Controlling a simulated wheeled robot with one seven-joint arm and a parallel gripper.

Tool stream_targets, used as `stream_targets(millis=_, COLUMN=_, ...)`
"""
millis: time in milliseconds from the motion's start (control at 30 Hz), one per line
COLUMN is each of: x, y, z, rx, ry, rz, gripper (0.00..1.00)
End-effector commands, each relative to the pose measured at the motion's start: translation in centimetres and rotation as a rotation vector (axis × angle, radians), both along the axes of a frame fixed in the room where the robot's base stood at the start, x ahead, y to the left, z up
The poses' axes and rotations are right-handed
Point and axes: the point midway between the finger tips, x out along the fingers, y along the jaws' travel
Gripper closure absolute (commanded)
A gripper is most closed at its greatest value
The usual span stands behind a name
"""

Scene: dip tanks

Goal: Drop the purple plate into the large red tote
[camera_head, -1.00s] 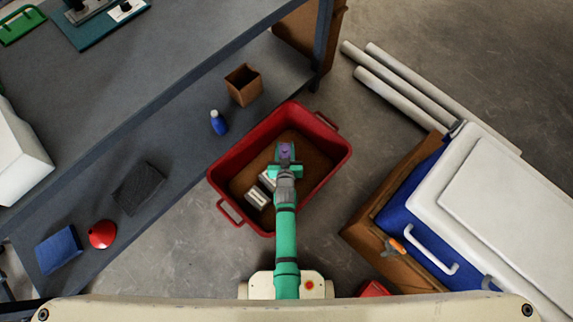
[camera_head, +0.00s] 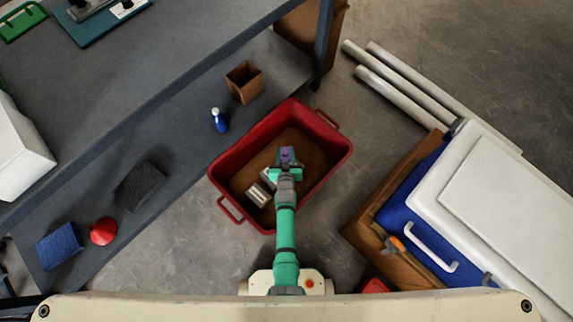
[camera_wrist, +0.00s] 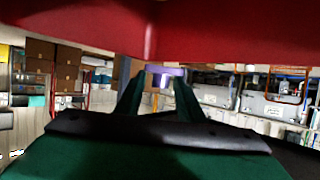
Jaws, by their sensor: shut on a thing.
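The large red tote (camera_head: 335,160) stands on the floor in the middle of the head view, with a brown bottom and light metal-looking pieces lying inside. My gripper (camera_head: 286,152) is over the tote's opening, within its outline. It is shut on the purple plate (camera_head: 286,157), of which only a small part shows between the fingers. In the wrist view the purple plate (camera_wrist: 165,71) sits between the two fingertips of my gripper (camera_wrist: 160,85). A red tote wall (camera_wrist: 220,35) fills the top of that view. How far the plate is above the tote's bottom I cannot tell.
A grey workbench with a lower shelf (camera_head: 185,140) runs along the left, holding a brown box (camera_head: 244,82), a blue bottle (camera_head: 219,120) and a red funnel-like piece (camera_head: 103,231). A blue and white cooler (camera_head: 490,200) stands at right. Pale pipes (camera_head: 400,95) lie behind it.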

Motion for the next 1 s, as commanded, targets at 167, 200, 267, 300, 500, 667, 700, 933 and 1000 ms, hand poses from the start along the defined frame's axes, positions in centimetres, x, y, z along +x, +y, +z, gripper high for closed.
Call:
stream_targets(millis=167, x=0.0, y=0.0, z=0.0, rx=0.000, ry=0.000, rz=0.000, gripper=0.43)
stream_targets(millis=200, x=0.0, y=0.0, z=0.0, rx=0.000, ry=0.000, rz=0.000, gripper=0.43)
stream_targets(millis=267, x=0.0, y=0.0, z=0.0, rx=0.000, ry=0.000, rz=0.000, gripper=0.43)
stream_targets(millis=300, x=0.0, y=0.0, z=0.0, rx=0.000, ry=0.000, rz=0.000, gripper=0.43)
stream_targets(millis=500, x=-0.3, y=0.0, z=0.0, rx=0.000, ry=0.001, rz=0.000, gripper=0.43)
stream_targets(millis=667, x=-1.6, y=0.0, z=0.5, rx=0.001, ry=0.002, rz=0.000, gripper=0.43)
stream_targets(millis=700, x=-2.1, y=0.0, z=0.7, rx=0.001, ry=0.002, rz=0.000, gripper=0.43)
stream_targets(millis=933, x=-5.8, y=0.0, z=2.2, rx=0.000, ry=0.002, rz=0.000, gripper=0.43)
stream_targets(millis=1000, x=-6.8, y=0.0, z=2.7, rx=0.000, ry=0.002, rz=0.000, gripper=0.43)
